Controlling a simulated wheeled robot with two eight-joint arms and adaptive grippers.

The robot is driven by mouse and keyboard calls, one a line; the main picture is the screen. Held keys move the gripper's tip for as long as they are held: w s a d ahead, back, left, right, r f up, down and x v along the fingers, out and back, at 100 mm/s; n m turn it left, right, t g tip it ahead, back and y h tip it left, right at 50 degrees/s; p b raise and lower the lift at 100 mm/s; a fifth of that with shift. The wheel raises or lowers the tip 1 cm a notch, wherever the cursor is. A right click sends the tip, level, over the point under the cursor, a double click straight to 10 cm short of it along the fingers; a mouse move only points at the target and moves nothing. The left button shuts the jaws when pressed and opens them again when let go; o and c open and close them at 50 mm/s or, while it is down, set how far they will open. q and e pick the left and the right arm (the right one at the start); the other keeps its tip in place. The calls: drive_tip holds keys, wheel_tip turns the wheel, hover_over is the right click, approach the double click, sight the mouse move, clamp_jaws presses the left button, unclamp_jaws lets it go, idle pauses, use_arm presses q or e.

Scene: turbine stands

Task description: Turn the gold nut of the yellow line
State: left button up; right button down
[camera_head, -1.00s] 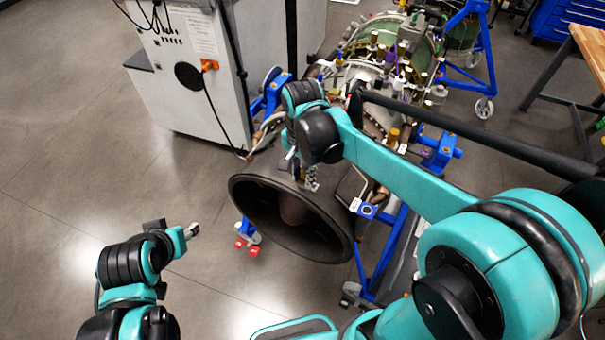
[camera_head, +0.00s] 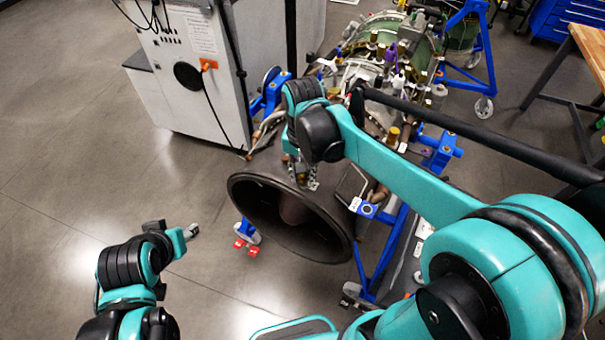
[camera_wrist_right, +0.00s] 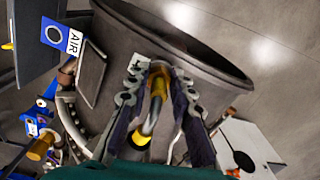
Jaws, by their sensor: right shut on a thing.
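The gold nut (camera_wrist_right: 158,82) sits between the fingertips of my right gripper (camera_wrist_right: 158,70) in the right wrist view. The jaws are shut on it. A grey pipe with a yellow band (camera_wrist_right: 140,140), the yellow line, runs from the nut toward the wrist. In the head view my right gripper (camera_head: 305,182) points down at the upper rim of the dark exhaust cone (camera_head: 245,195); the nut is too small to make out there. My left gripper (camera_head: 190,231) is at lower left, away from the engine; its jaws are too small to judge.
The turbine engine (camera_head: 385,70) rests on a blue wheeled stand (camera_head: 385,255) behind and right of the cone. A grey cabinet (camera_head: 180,75) with cables stands at upper left. The floor at left is clear.

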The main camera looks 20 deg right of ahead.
sight(303, 178)
drive_tip(key=shift+n, duration=1.2)
drive_tip(key=c, duration=1.3)
unclamp_jaws()
wheel_tip(303, 178, up, 12)
